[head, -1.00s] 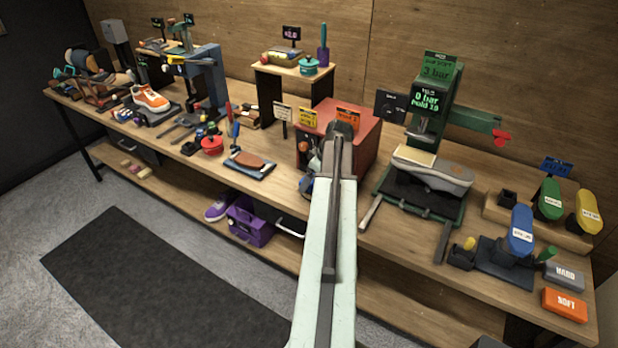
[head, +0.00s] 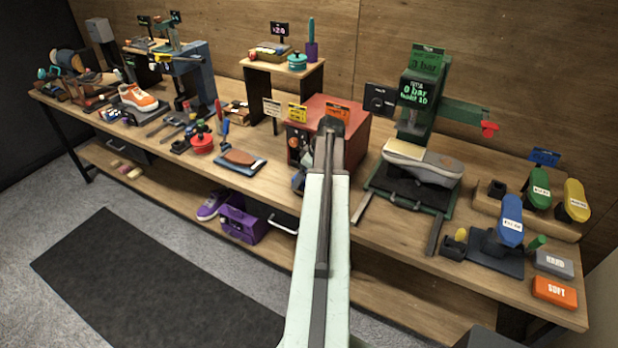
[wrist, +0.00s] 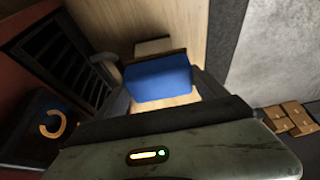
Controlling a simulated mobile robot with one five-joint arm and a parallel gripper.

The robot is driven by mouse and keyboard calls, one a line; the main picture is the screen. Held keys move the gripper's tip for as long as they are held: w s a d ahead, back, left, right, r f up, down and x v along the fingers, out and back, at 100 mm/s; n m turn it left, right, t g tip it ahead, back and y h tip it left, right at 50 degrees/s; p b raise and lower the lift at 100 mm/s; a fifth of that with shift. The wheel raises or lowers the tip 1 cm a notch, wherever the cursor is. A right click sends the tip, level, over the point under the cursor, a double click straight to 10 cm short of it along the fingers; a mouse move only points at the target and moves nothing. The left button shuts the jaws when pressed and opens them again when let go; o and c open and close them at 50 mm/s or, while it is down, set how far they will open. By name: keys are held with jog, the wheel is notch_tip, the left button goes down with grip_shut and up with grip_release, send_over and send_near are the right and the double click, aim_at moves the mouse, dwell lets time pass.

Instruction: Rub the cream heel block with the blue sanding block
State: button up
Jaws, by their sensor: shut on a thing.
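The blue sanding block (wrist: 158,80) is between the dark fingers of my gripper (wrist: 163,96) in the wrist view, and the gripper is shut on it. A small cream-tan piece (wrist: 153,46) shows just beyond the block; I cannot tell whether it is the heel block or whether they touch. In the head view a cream block (head: 404,152) lies on the heel end of a grey sole under the green press. My pale arm hides most of my gripper in the head view, near the red cabinet.
The red cabinet (head: 342,140) stands directly behind my arm. The green press (head: 420,105) is to its right. Blue, green and yellow labelled tools and the grey and orange blocks (head: 555,291) crowd the right end. A leather piece on a blue mat (head: 240,161) lies left.

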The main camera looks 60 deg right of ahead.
jog(key=shift+w, duration=2.1)
jog(key=shift+r, duration=0.1)
notch_tip(320, 180, up, 6)
jog(key=p, duration=0.6)
notch_tip(320, 180, up, 3)
jog(key=p, duration=0.3)
jog(key=shift+s, duration=0.1)
